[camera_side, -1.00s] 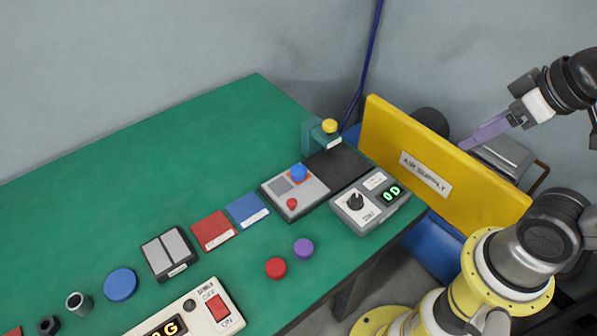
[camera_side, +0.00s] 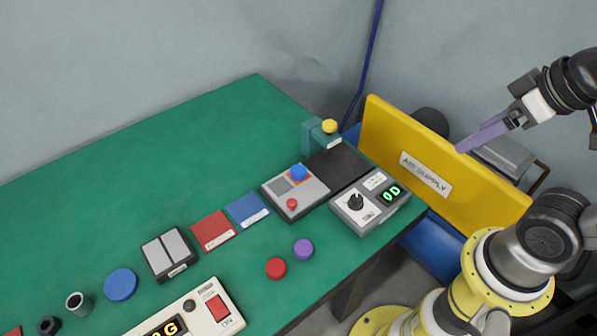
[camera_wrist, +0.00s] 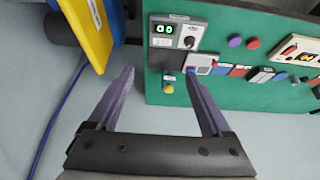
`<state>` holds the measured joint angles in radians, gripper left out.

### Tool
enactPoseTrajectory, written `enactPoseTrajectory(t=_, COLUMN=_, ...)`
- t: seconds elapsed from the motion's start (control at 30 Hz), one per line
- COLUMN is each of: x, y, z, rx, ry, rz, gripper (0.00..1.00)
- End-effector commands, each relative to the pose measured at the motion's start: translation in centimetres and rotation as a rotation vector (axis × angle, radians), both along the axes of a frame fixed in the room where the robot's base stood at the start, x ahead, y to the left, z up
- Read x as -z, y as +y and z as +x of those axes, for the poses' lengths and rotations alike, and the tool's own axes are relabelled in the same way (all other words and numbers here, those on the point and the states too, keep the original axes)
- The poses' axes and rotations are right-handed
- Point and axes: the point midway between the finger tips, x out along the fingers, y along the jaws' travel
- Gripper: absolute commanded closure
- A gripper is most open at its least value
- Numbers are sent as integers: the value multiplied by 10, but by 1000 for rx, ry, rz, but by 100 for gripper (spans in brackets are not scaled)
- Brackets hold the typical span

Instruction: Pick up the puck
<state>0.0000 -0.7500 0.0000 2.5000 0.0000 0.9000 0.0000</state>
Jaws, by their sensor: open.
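A purple puck (camera_side: 304,249) and a red puck (camera_side: 276,268) lie flat and apart near the front edge of the green table (camera_side: 150,150). Both also show in the wrist view, purple (camera_wrist: 235,40) and red (camera_wrist: 253,43). A larger blue disc (camera_side: 120,284) lies farther left. The task does not say which puck is meant. My gripper (camera_side: 460,150), with purple fingers, is in the air at the right, by the yellow panel and well away from the pucks. In the wrist view my gripper (camera_wrist: 159,72) is open, with nothing between its fingers.
A yellow "AIR SUPPLY" panel (camera_side: 478,194) stands upright between my gripper and the table. Near the pucks are a dial box (camera_side: 372,205), a grey device with a blue knob (camera_side: 312,188) and a switch box (camera_side: 205,318). The back of the table is clear.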

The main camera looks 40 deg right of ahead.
Motion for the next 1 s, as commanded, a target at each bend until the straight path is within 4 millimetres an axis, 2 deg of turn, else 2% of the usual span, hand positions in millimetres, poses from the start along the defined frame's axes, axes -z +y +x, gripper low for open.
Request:
enactPoseTrajectory(t=0.27, x=0, y=0, z=0, rx=-5, ry=0, rz=-3, gripper=16)
enactPoseTrajectory(t=0.43, x=-1, y=0, z=-1, rx=-106, ry=5, rz=-57, gripper=16)
enactPoseTrajectory(t=0.57, x=-24, y=0, z=11, rx=-254, ry=-25, rz=-140, gripper=16)
enactPoseTrajectory(t=0.67, x=-42, y=2, z=30, rx=-391, ry=-21, rz=-209, gripper=16)
enactPoseTrajectory(t=0.8, x=-63, y=8, z=68, rx=-601, ry=8, rz=-299, gripper=16)
enactPoseTrajectory(t=0.87, x=-68, y=13, z=87, rx=-693, ry=25, rz=-333, gripper=16)
enactPoseTrajectory(t=1.0, x=-71, y=28, z=138, rx=-916, ry=74, rz=-397, gripper=16)
